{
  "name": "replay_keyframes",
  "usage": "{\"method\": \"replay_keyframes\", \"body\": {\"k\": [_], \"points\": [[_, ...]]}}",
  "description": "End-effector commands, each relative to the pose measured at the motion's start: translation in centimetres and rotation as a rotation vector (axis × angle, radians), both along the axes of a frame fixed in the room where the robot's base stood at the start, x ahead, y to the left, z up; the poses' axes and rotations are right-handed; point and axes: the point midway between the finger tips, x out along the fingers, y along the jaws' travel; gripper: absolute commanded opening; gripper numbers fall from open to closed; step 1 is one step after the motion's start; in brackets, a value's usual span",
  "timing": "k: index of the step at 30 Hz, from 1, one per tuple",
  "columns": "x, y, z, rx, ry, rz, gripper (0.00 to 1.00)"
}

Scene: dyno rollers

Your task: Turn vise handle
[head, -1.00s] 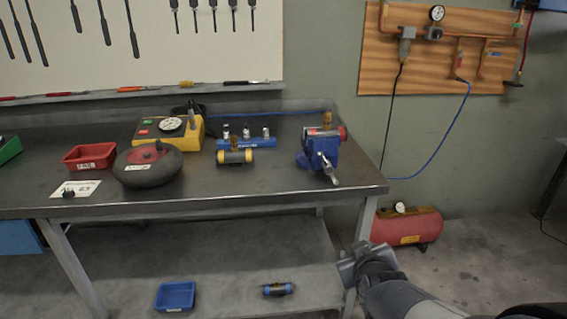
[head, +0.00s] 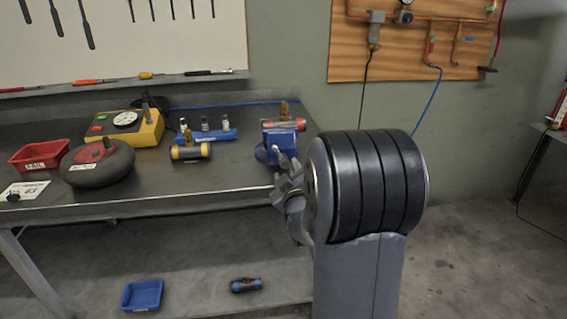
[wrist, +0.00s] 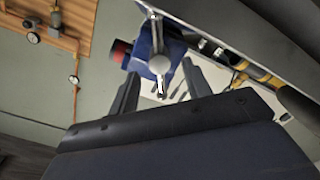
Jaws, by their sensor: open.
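A blue bench vise (head: 281,140) stands at the right front corner of the workbench, with a red and brass cylinder (head: 284,124) at its top. In the wrist view the vise (wrist: 148,44) is at upper middle, and its grey metal handle (wrist: 158,66) points toward the camera. My gripper (head: 285,178) is in front of the vise in the head view, partly hidden by my own arm. In the wrist view my gripper's (wrist: 159,88) two dark fingers stand apart on either side of the handle's near end. Whether either finger touches the handle cannot be told.
On the bench (head: 230,187) are a similar cylinder (head: 191,152), a blue rack (head: 208,136), a yellow gauge box (head: 127,128), a dark round object (head: 97,163) and a red FAIL tray (head: 39,154). A blue tray (head: 142,295) sits on the lower shelf.

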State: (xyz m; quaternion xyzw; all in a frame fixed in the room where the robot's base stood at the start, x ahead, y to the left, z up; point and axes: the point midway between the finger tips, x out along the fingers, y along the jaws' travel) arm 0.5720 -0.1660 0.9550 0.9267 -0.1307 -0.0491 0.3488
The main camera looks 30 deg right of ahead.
Motion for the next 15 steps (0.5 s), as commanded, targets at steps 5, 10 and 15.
{"method": "replay_keyframes", "body": {"k": [5,10,15], "points": [[2.7,-0.8,0.1,0.0,0.0,0.0,0.47],[4.0,-1.1,0.1,0.0,0.0,0.0,0.47],[4.4,-1.3,0.0,0.001,0.001,0.0,0.47]]}}
